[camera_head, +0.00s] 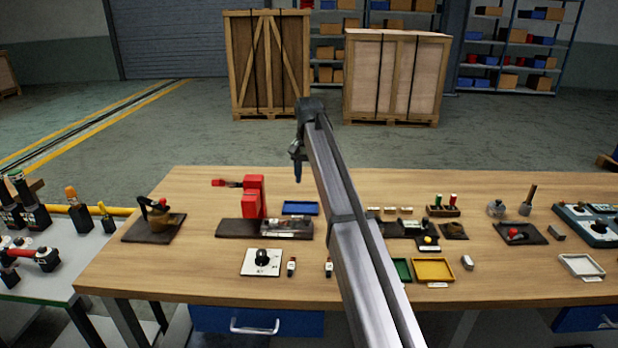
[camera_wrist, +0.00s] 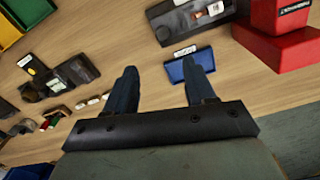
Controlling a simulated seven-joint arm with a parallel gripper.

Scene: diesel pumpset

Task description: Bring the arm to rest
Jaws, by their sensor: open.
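My gripper (camera_head: 297,165) hangs at the end of my arm, above the back part of the wooden workbench (camera_head: 200,275) in the head view. In the wrist view, the two blue fingers of my gripper (camera_wrist: 160,82) stand wide apart with nothing between them. A blue tray (camera_wrist: 180,69) lies on the bench below, partly behind the right finger. It also shows in the head view (camera_head: 300,208), beneath the gripper and apart from it. My arm crosses the middle of the head view and hides part of the bench.
A red press (camera_head: 254,197) stands left of the blue tray. A yellow tray (camera_head: 433,270) and a white tray (camera_head: 581,265) lie to the right. A grey side table (camera_head: 75,262) with valves is at the left. Wooden crates (camera_head: 397,77) stand on the floor behind.

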